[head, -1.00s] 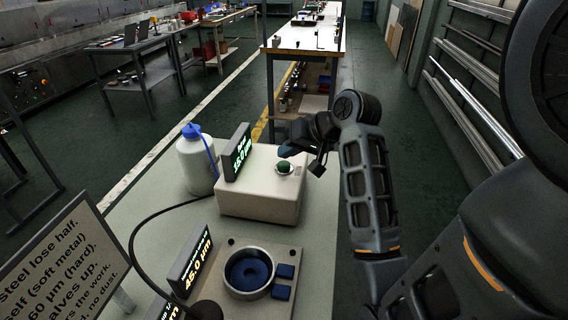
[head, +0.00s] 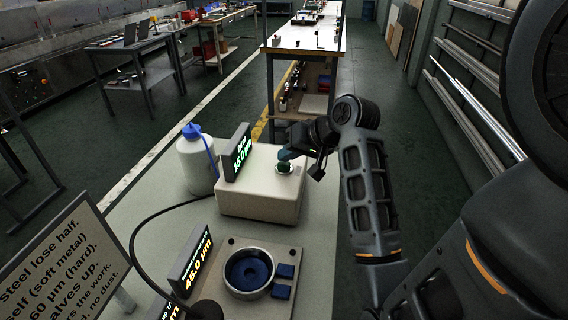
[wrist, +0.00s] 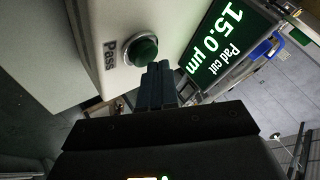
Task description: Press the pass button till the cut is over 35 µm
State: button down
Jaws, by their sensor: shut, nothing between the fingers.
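The green pass button (head: 284,167) sits in a metal ring on top of a white box (head: 258,205). In the wrist view the button (wrist: 146,50) has the label "Pass" beside it. My gripper (head: 287,153) is shut and empty, its fingertips close by the button. In the wrist view the fingertips (wrist: 157,72) lie right beside the button's edge; I cannot tell whether they touch it. A display (head: 238,153) on the box shows green figures. In the wrist view the display (wrist: 218,45) reads "Pad cut 15.0 µm".
A second display (head: 194,262) reads 45.0 µm beside a fixture with a round blue-bottomed cup (head: 248,272) and blue pads. A white bottle with a blue cap (head: 196,165) stands left of the box. A sign (head: 62,262) and a black cable are at the left.

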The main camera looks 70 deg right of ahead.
aim_at(288, 165)
jog(key=shift+f, duration=0.45)
dwell(0.6)
jog(key=shift+r, duration=0.15)
jog(key=shift+r+p, duration=0.8)
jog(key=shift+p, duration=0.3)
notch_tip(288, 165, up, 5)
jog(key=p, duration=0.5)
dwell(0.5)
